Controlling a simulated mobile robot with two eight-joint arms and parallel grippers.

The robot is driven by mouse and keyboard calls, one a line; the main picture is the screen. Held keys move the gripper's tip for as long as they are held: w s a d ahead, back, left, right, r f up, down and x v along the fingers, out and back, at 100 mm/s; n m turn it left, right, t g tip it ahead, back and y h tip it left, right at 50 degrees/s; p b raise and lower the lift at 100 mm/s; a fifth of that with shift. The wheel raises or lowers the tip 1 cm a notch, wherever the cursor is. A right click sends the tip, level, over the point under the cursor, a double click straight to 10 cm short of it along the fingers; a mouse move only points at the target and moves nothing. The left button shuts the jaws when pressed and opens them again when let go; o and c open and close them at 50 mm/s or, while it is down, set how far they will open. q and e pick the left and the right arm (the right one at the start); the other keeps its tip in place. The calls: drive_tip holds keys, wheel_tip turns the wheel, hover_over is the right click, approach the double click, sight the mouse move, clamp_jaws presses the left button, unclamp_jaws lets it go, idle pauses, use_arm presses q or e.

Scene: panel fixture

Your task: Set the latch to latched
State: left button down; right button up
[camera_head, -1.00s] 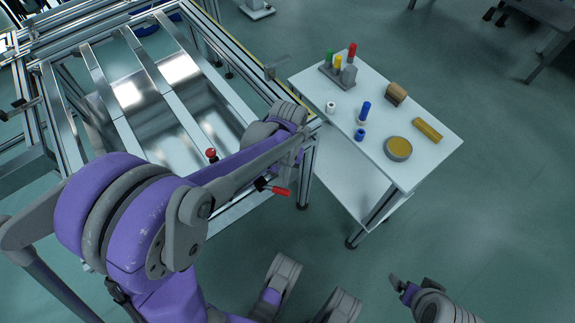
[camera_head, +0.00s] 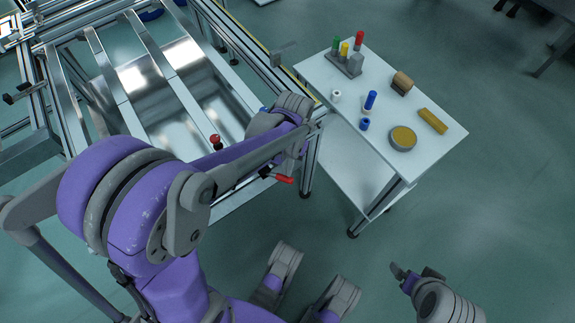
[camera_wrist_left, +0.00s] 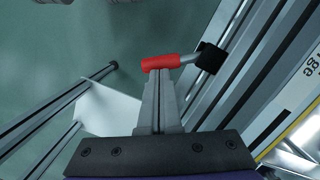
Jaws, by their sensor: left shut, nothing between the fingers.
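The latch has a red handle (camera_head: 283,179) on a dark pivot at the near right edge of the metal frame. In the left wrist view its red handle (camera_wrist_left: 160,63) points left from a metal stem and black pivot block (camera_wrist_left: 210,58). My left gripper (camera_wrist_left: 160,76) is shut and empty, with its fingertips right at the handle. They overlap its lower edge in that view, and I cannot tell whether they touch. In the head view the left fingers are mostly hidden by my wrist. My right gripper (camera_head: 415,272) is low at the right, over the floor, away from the latch.
A red knob (camera_head: 215,139) stands on the metal frame (camera_head: 160,90), close to my left arm. A white table (camera_head: 345,120) to the right holds coloured pegs, a round tin (camera_head: 402,139) and small blocks. Open floor lies in front of the table.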

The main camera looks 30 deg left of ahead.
sight(282, 180)
use_arm(q)
drive_tip(key=shift+s+d+m, duration=0.2)
drive_tip(key=shift+s+m, duration=0.25)
drive_tip(key=shift+m, duration=0.45)
drive_tip(key=shift+s+d+m+p, duration=0.1)
drive_tip(key=shift+s+m+p, duration=0.4)
drive_tip(key=shift+m, duration=0.3)
drive_tip(key=s+m, duration=0.1)
drive_tip(key=m+y, duration=0.1)
drive_tip(key=m, duration=0.1)
drive_tip(key=shift+s+p, duration=0.4)
drive_tip(key=s+m, duration=0.1)
drive_tip(key=m, duration=0.1)
drive_tip(key=s+a+m, duration=0.1)
drive_tip(key=s+m, duration=0.1)
drive_tip(key=m, duration=0.1)
drive_tip(key=shift+t+y+p, duration=0.3)
drive_tip(key=shift+p, duration=0.1)
drive_tip(key=shift+s+a, duration=0.2)
idle(0.4)
drive_tip(key=shift+w, duration=0.1)
idle(0.4)
